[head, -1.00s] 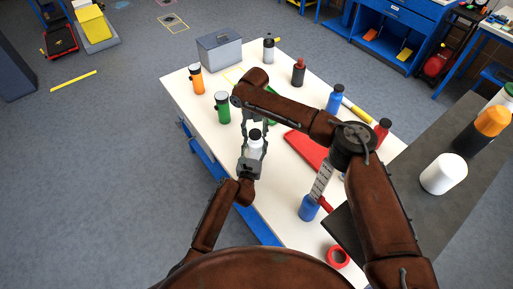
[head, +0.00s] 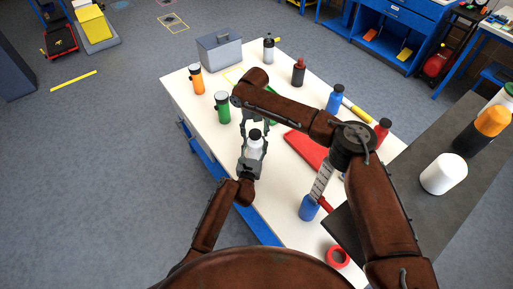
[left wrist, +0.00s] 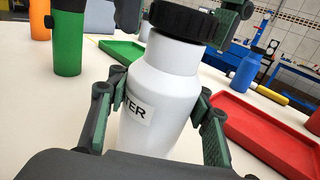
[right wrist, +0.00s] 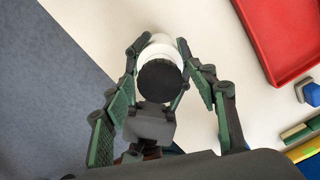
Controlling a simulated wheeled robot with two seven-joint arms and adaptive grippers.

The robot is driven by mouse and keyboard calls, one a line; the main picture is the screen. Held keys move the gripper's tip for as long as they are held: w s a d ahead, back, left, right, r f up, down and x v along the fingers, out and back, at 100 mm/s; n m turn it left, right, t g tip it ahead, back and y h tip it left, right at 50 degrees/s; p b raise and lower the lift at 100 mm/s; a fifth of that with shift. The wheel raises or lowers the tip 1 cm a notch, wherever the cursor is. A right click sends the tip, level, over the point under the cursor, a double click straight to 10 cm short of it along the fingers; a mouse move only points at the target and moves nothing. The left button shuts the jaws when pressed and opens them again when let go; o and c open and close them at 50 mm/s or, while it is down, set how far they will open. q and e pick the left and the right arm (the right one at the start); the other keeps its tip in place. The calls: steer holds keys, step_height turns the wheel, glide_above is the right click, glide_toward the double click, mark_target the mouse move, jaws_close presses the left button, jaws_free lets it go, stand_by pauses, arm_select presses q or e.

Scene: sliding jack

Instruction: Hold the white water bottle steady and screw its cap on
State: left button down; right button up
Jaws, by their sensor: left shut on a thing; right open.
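The white water bottle (head: 254,148) stands near the left edge of the white table, with its black cap (head: 254,133) on top. In the left wrist view the bottle (left wrist: 165,95) shows part of a label reading "TER", and the cap (left wrist: 188,20) sits on its neck; how tightly cannot be told. My left gripper (head: 250,160) is shut around the bottle's body, one finger on each side. My right gripper (head: 254,122) is above the cap. In the right wrist view its open fingers (right wrist: 163,75) stand either side of the black cap (right wrist: 160,82), apart from it.
A green bottle (head: 222,106) and an orange bottle (head: 196,79) stand beyond, near the table's left edge. A red tray (head: 304,148) lies to the right. A blue bottle (head: 309,207) and red tape roll (head: 337,257) are nearer me. A grey toolbox (head: 219,48) stands at the back.

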steer(key=shift+r, duration=2.25)
steer(key=shift+c, duration=0.3)
step_height(320, 180, up, 4)
steer(key=shift+s+f, duration=0.15)
steer(key=shift+f, duration=0.05)
steer(key=shift+f, duration=0.1)
steer(key=shift+f, duration=4)
